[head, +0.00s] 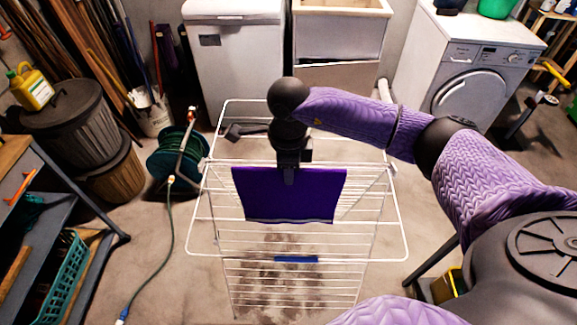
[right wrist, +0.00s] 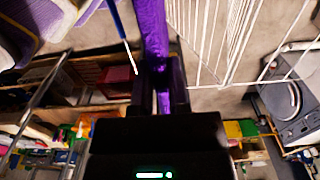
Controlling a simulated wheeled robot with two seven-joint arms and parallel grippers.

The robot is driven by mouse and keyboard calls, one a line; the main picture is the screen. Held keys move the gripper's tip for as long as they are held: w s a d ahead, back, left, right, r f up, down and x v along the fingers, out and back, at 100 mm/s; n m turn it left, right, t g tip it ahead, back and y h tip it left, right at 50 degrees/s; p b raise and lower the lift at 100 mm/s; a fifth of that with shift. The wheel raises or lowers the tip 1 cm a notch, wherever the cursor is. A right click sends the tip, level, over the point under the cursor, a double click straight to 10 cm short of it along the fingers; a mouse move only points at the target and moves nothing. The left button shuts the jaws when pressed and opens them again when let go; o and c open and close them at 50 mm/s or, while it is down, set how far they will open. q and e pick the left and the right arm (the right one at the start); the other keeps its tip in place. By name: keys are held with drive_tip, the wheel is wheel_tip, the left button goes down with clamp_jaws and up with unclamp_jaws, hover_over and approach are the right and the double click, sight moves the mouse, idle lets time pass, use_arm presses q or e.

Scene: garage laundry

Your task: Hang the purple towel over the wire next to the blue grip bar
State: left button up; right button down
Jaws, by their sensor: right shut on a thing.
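The purple towel (head: 312,200) hangs as a flat panel from my right gripper (head: 290,178), which is shut on the middle of its top edge. The towel is in front of and over part of the white wire drying rack (head: 397,225); I cannot tell whether it touches any wire. The blue grip bar (head: 296,259) is on a rack wire, below the towel in the head view and apart from it there. In the right wrist view the towel (right wrist: 153,28) is edge-on between the fingers, with the blue bar (right wrist: 118,20) to its left. My left gripper is not in view.
A green hose reel (head: 178,152) stands left of the rack, its hose running along the floor. Dark bins (head: 68,115) and a shelf with a teal basket (head: 62,280) are further left. A washing machine (head: 475,75) is at back right. A dark object (head: 245,130) is at the rack's far left.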

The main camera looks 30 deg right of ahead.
sight(289, 221)
wheel_tip(289, 221, down, 18)
drive_tip(key=b, duration=1.4)
drive_tip(key=shift+f, duration=0.15)
drive_tip(key=shift+f+b, duration=0.7)
drive_tip(key=shift+f, duration=0.1)
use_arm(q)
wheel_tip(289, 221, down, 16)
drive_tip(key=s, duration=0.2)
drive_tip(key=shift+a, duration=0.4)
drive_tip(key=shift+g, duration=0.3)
use_arm(e)
drive_tip(key=c, duration=0.5)
unclamp_jaws()
wheel_tip(289, 221, up, 10)
drive_tip(key=p, duration=0.2)
drive_tip(key=shift+p, duration=0.3)
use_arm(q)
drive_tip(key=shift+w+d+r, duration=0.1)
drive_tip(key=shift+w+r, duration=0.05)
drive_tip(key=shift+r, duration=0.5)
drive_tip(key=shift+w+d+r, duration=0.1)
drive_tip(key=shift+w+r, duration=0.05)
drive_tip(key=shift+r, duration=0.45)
